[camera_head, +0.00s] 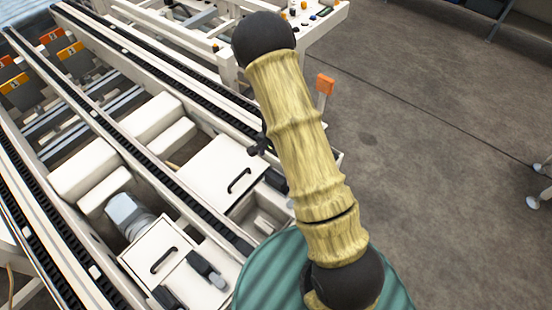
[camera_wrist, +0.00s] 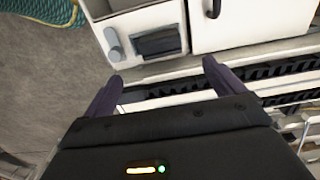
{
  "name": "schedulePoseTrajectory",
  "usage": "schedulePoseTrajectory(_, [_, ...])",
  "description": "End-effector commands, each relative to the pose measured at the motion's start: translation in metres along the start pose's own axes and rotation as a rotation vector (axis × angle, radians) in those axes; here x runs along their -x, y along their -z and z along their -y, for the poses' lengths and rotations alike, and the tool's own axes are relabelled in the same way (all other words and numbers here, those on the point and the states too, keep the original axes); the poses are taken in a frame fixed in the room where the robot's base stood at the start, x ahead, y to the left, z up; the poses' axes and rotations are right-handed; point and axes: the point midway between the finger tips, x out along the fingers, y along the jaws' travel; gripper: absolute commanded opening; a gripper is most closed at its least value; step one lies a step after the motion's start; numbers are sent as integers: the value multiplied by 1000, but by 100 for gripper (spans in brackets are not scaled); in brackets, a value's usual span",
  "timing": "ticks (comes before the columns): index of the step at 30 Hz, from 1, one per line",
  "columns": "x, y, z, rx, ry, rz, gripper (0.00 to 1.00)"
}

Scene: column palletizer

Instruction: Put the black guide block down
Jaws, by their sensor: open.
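My gripper (camera_wrist: 162,82) is open in the wrist view, its two dark fingers wide apart with nothing between the tips. Beyond the fingertips a black rectangular block (camera_wrist: 160,42) sits in the white machine end, beside a grey rounded piece. It appears to be the dark block (camera_head: 275,179) beside the white cover in the head view. I cannot tell for certain whether this is the guide block. The fingers look apart from it. In the head view my arm hides most of the gripper; only a small dark part shows at its left edge.
White covers with black handles (camera_head: 238,181) (camera_wrist: 213,8) lie between the black chain rails (camera_head: 190,195). A grey motor (camera_head: 128,214) sits lower left. A white table (camera_head: 318,22) with small parts stands at the back. The floor (camera_head: 440,150) at right is mostly clear.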

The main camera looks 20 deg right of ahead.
Motion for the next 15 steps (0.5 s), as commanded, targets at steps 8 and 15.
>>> schedulePoseTrajectory(8, [2, 0, 0, 4, 2, 0, 94])
schedulePoseTrajectory(15, [44, -8, -5, 115, 39, 2, 94])
